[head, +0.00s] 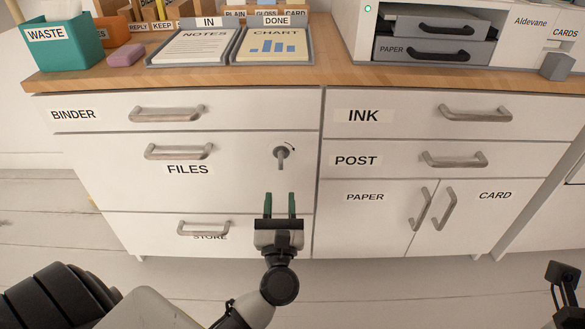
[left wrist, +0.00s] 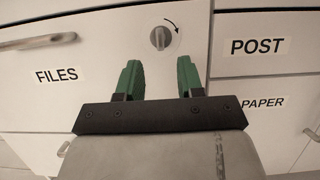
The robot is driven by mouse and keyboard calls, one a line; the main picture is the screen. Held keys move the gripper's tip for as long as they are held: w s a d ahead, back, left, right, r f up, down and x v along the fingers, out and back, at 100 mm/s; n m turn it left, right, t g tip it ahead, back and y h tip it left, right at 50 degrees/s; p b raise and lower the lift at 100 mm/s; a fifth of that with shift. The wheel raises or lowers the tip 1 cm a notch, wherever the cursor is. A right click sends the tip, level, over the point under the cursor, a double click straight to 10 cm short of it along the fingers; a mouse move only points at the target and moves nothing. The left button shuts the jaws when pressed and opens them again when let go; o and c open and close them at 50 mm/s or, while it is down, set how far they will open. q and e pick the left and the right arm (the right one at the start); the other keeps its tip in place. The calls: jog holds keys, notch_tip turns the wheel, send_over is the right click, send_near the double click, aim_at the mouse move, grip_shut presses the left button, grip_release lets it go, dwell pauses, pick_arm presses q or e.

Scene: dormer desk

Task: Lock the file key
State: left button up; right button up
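The file key (head: 281,158) is a small grey key in a round lock on the right side of the FILES drawer front (head: 230,185). A curved black arrow is printed at its upper right. In the left wrist view the key (left wrist: 160,38) stands about upright, ahead of my fingertips. My left gripper (head: 280,203) has green fingers spread apart with nothing between them. It is below the key in the head view and apart from it. It also shows in the left wrist view (left wrist: 160,78). At the far right of the head view is a dark part of my right arm; its fingers are not clear.
The FILES handle (head: 179,151) juts out left of the key. The BINDER handle (head: 167,113) is above, and the STORE handle (head: 203,229) is below. The POST drawer (head: 390,161) is to the right. All drawers look closed. The wooden desktop edge (head: 300,83) overhangs the fronts.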

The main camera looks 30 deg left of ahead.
aim_at(280, 165)
pick_arm(q)
jog(key=x, duration=1)
jog(key=shift+a+r+b, duration=0.1)
jog(key=shift+r+b, duration=0.05)
jog(key=shift+b, duration=0.2)
grip_shut()
